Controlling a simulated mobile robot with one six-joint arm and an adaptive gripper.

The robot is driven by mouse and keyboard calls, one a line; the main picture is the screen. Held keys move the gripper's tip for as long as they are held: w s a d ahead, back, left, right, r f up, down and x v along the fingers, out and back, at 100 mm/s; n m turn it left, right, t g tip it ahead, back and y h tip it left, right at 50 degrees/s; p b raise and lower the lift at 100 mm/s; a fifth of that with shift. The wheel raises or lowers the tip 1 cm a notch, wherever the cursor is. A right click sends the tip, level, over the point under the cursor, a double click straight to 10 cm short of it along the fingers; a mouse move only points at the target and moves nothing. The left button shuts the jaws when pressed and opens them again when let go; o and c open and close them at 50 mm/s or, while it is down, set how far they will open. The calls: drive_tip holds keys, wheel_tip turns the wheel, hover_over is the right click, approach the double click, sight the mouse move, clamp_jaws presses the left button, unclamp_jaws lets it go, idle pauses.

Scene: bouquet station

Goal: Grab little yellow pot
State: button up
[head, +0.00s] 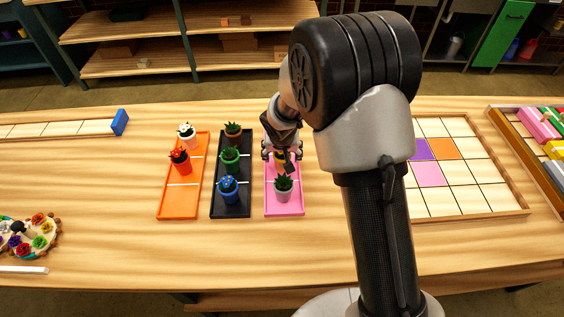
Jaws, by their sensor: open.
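The little yellow pot (281,157) stands on the pink tray (285,210), mostly hidden behind my gripper and the plant in front. Only a small patch of yellow shows. My gripper (282,154) is open over the far half of the pink tray, its fingers reaching down on either side of the yellow patch. I cannot tell whether they touch the pot.
A grey pot with a green plant (284,192) stands close in front on the same tray. The black tray (230,211) and orange tray (178,212) to the left hold several potted plants. A wooden grid board (450,205) lies to the right.

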drive_tip(key=shift+c, duration=0.2)
drive_tip(key=shift+w, duration=0.1)
drive_tip(key=c, duration=1.4)
